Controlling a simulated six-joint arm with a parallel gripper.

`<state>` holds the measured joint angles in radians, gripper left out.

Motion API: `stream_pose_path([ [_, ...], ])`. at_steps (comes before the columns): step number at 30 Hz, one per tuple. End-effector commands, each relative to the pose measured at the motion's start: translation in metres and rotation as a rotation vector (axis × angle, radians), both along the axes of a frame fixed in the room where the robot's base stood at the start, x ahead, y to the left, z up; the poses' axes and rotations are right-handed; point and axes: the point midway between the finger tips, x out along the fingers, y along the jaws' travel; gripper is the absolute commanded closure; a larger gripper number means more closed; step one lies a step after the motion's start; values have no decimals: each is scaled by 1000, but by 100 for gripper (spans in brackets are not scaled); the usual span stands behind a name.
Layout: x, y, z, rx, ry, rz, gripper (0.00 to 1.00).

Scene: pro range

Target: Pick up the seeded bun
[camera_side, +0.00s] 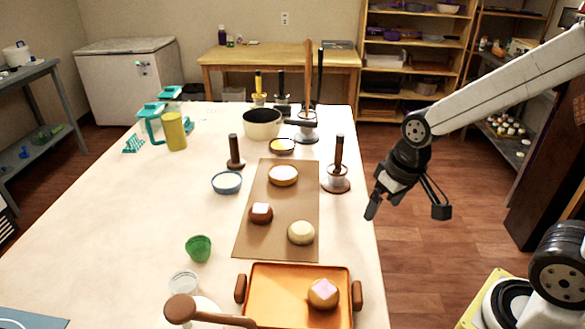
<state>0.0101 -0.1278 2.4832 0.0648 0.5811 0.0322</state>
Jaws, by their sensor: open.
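Several round bun-like items are in view, and seeds are too small to make out on any of them. A pale round bun (301,232) lies at the near right of the brown mat (285,198). A brown bun with a white square on top (261,213) lies to its left. A round item with a pale top and brown rim (283,175) is farther back on the mat. Another brown bun with a pinkish square on top (323,293) lies on the orange tray. My gripper (407,210) is open and empty, raised right of the table edge, apart from all of them.
The orange tray (275,307) with brown handles is at the near edge. Upright dark-handled tools (337,178) stand right of and behind the mat. A blue bowl (227,183) and a green cup (199,249) stand to its left. The table's left side is mostly clear.

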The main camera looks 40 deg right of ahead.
Motion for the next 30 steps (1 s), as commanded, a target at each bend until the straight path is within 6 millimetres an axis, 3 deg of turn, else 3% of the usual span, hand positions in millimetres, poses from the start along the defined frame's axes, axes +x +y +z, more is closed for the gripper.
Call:
stream_pose_path([
  [14, 32, 17, -6, 247, 128, -385, 0],
  [23, 85, 38, -9, 574, 309, -841, 0],
  [30, 140, 47, -8, 864, 470, -1179, 0],
])
